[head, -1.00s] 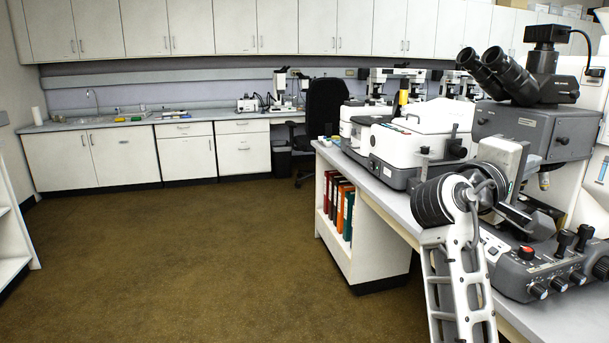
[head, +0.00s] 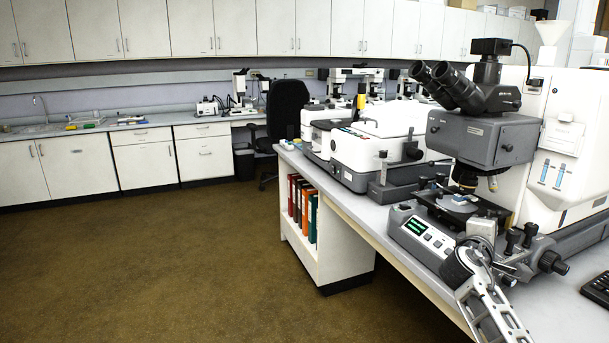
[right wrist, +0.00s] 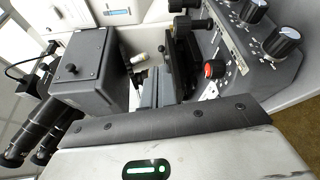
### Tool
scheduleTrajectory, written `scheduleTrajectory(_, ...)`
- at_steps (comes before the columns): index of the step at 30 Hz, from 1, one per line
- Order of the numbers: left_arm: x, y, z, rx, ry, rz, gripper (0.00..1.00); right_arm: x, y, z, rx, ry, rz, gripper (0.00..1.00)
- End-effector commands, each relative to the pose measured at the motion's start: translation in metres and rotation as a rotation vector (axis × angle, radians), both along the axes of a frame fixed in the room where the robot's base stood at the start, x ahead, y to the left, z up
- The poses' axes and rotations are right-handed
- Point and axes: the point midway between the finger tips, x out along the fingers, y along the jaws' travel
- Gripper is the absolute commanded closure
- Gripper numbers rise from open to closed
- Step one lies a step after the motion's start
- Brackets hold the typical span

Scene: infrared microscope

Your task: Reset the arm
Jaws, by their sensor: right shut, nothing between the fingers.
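My right arm comes in at the lower right of the head view, with its wrist in front of the infrared microscope (head: 483,137). My right gripper (right wrist: 150,88) shows in the right wrist view as two narrow grey fingers, shut and empty. In that view they point toward the gap between the microscope head (right wrist: 85,72) and the control panel (right wrist: 240,45). In the head view the fingers are hard to make out near the panel. The microscope stage (head: 440,206) is in view, with a pale piece on it. My left gripper is not in view.
The bench (head: 365,212) runs along the right, with a white instrument (head: 375,145) left of the microscope. A keyboard (head: 598,288) lies at the right edge. Binders (head: 302,208) stand in the shelf below. A black chair (head: 287,108) stands behind. The brown floor at left is clear.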

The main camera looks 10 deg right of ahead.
Motion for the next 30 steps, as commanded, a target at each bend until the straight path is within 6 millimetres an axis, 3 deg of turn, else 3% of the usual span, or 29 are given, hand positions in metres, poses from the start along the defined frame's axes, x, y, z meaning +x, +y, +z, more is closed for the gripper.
scheduleTrajectory(3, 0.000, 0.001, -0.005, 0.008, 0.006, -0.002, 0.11, 0.026, 0.028, -0.019, 0.282, -0.154, 0.163, 1.00)
scheduleTrajectory(7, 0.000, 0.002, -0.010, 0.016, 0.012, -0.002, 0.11, 0.049, 0.065, -0.027, 0.620, -0.334, 0.312, 1.00)
scheduleTrajectory(16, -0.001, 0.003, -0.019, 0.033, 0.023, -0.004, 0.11, 0.072, 0.129, -0.010, 1.303, -0.684, 0.498, 1.00)
scheduleTrajectory(23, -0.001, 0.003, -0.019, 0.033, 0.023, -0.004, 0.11, 0.025, 0.175, -0.085, 1.376, -0.570, 0.491, 1.00)
scheduleTrajectory(26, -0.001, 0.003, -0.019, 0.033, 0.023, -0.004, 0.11, -0.005, 0.198, -0.119, 1.411, -0.513, 0.483, 1.00)
scheduleTrajectory(30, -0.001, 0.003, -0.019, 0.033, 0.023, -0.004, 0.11, -0.066, 0.237, -0.170, 1.484, -0.416, 0.461, 1.00)
